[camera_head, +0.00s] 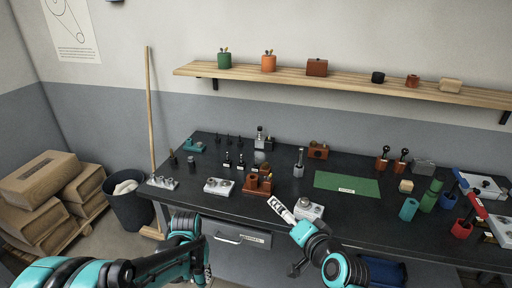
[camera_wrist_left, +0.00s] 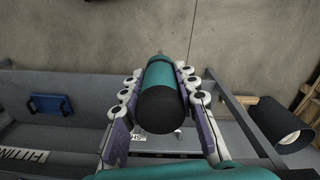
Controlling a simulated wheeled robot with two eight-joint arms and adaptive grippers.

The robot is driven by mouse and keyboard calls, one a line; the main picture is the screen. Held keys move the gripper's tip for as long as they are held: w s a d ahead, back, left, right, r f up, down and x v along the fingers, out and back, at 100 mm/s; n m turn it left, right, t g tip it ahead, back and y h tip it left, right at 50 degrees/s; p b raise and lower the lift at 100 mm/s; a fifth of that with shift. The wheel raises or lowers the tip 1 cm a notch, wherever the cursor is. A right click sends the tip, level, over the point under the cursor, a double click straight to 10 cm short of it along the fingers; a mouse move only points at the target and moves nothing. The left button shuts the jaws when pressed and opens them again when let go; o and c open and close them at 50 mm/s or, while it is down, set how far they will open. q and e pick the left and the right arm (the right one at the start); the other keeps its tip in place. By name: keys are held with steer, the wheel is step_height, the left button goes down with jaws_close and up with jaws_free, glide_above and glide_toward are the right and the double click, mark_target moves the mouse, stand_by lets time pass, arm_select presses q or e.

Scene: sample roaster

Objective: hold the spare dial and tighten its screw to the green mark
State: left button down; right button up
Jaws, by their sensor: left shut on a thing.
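My left gripper (camera_head: 207,272) hangs low in front of the bench, left of the labelled drawer. In the left wrist view its fingers (camera_wrist_left: 158,95) are shut on a teal cylinder (camera_wrist_left: 160,76) with a black end and a thin tip at the far side, like a driver handle. My right gripper (camera_head: 281,209) is over the bench's front edge, pointing up and left; I cannot tell whether it is open. Beside it is a pale block with a round silver top (camera_head: 310,210); I cannot tell if this is the spare dial. I can make out no screw or green mark.
The black bench (camera_head: 350,215) holds a pale plate with knobs (camera_head: 218,186), a brown holder (camera_head: 257,185), a green mat (camera_head: 346,185) and coloured cups at the right. A black bin (camera_head: 130,200) stands left; a drawer (camera_head: 238,235) faces me.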

steer(key=s+d+f+n+g+h, duration=0.2)
steer(key=s+d+f+n+g, duration=0.1)
steer(key=s, duration=0.4)
steer(key=s+d+f+n+g+h, duration=0.2)
steer(key=s+d+f+n+g, duration=0.1)
steer(key=s+d+f, duration=0.3)
steer(key=shift+s+d+f+n, duration=0.3)
steer(key=shift+s+f+n, duration=0.3)
steer(key=shift+s+f, duration=0.35)
